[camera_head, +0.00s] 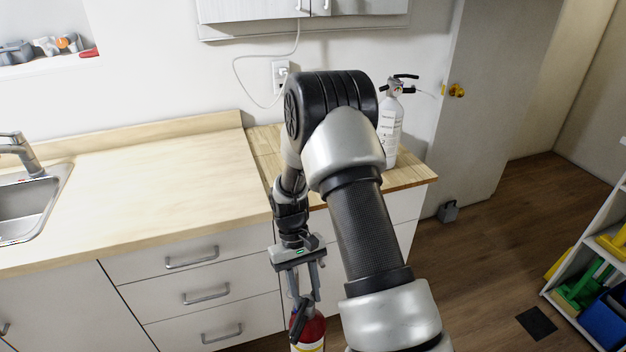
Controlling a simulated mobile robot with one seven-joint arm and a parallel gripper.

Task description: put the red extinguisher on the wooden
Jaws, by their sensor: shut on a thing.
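The red extinguisher (309,330) hangs upright at the bottom of the view, in front of the drawers and below the counter edge. Its lower part is cut off by the frame. My gripper (304,297) points down and is shut on the top of the extinguisher, at its dark handle. The wooden countertop (415,176) is the butcher-block section at the right end of the counter, above and behind my gripper. My arm hides part of it.
A white extinguisher (391,125) stands on the wooden section, near the wall. A pale countertop (150,190) with a sink (30,205) runs left and is clear. A door (490,100) is at right, and a shelf (590,285) with coloured items stands lower right.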

